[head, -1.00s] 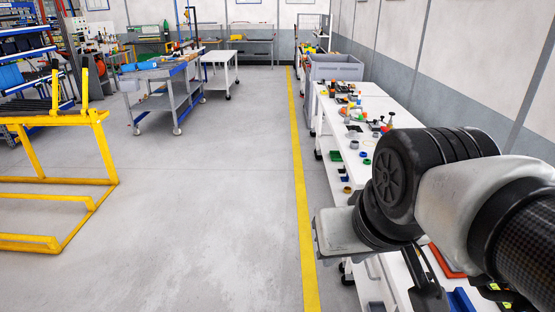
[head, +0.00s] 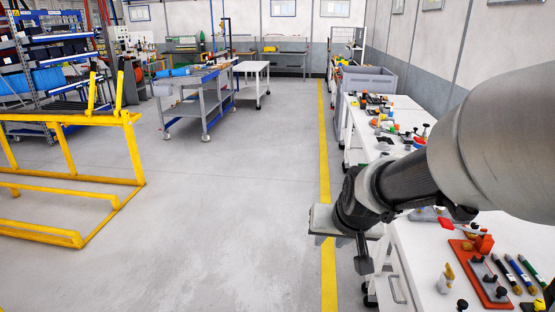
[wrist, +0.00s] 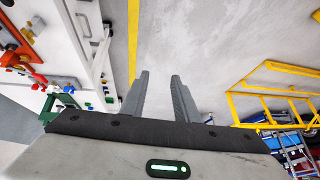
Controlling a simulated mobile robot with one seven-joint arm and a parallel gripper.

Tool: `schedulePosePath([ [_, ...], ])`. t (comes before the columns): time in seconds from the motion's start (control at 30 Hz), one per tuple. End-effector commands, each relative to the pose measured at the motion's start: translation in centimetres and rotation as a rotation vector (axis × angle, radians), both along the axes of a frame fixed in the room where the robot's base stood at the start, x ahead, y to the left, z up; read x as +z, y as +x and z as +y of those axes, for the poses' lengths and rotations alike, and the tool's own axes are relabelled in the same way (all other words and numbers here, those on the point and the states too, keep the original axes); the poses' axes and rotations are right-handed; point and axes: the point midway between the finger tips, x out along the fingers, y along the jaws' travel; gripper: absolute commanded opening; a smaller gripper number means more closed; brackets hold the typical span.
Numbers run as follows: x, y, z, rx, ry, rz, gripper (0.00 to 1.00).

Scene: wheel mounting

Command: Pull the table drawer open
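The white table (head: 425,262) stands at the lower right of the head view, with a drawer front and a pale bar handle (head: 396,289) on its left side. The drawer looks closed. The table side also shows at the upper left of the wrist view (wrist: 65,30), with a handle (wrist: 84,27) on it. My gripper (wrist: 159,88) is open and empty, its two grey fingers apart over bare floor. In the head view it hangs beside the table's left side, above the floor and apart from the handle; my wrist partly hides it.
An orange-red tray (head: 481,272), pens and small parts lie on the table top. Another white table (head: 385,150) with small parts and a grey crate (head: 368,84) stand beyond. A yellow frame (head: 75,165) is at left. The floor between is clear.

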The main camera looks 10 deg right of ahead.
Motion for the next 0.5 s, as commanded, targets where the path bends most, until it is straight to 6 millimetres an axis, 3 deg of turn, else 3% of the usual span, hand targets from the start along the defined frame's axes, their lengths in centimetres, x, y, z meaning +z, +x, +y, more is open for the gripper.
schedulePosePath([
  [0.03, -4.4, 1.5, -1.1, -0.031, -0.014, 0.01, 0.28],
  [0.2, -14.2, 5.7, -5.8, -0.136, -0.11, -0.025, 0.28],
  [0.33, -21.6, 7.2, -10.3, -0.193, -0.236, -0.056, 0.28],
  [0.5, -30.1, 7.4, -16.3, -0.212, -0.451, -0.107, 0.28],
])
